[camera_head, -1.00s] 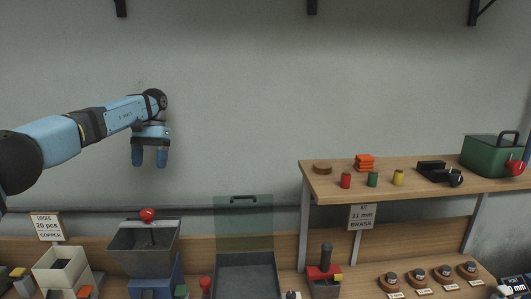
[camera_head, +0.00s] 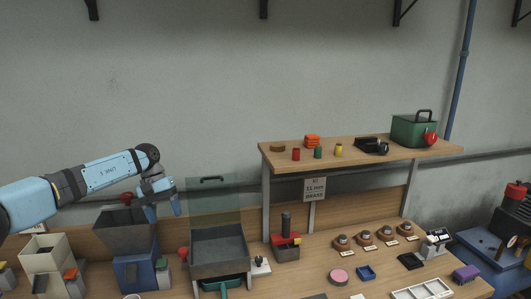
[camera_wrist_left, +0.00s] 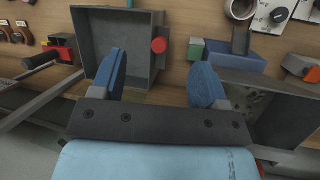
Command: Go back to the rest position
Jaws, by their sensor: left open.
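My left gripper (camera_head: 164,208) comes in from the left in the head view, its blue fingers pointing down. It hangs above the bench, beside the grey hopper (camera_head: 124,230) on the blue machine and left of the grey tray (camera_head: 218,252). In the left wrist view the two fingers of the gripper (camera_wrist_left: 163,85) stand wide apart with nothing between them. The grey tray (camera_wrist_left: 100,35) shows left of the fingers and the hopper (camera_wrist_left: 285,110) right of them. My right gripper is not in view.
A raised shelf (camera_head: 360,154) holds several coloured canisters, an orange stack and a green case (camera_head: 414,130). A clear lid (camera_head: 213,200) stands up behind the tray. A red-topped press (camera_head: 286,245) stands right of the tray. Free wall space lies above the arm.

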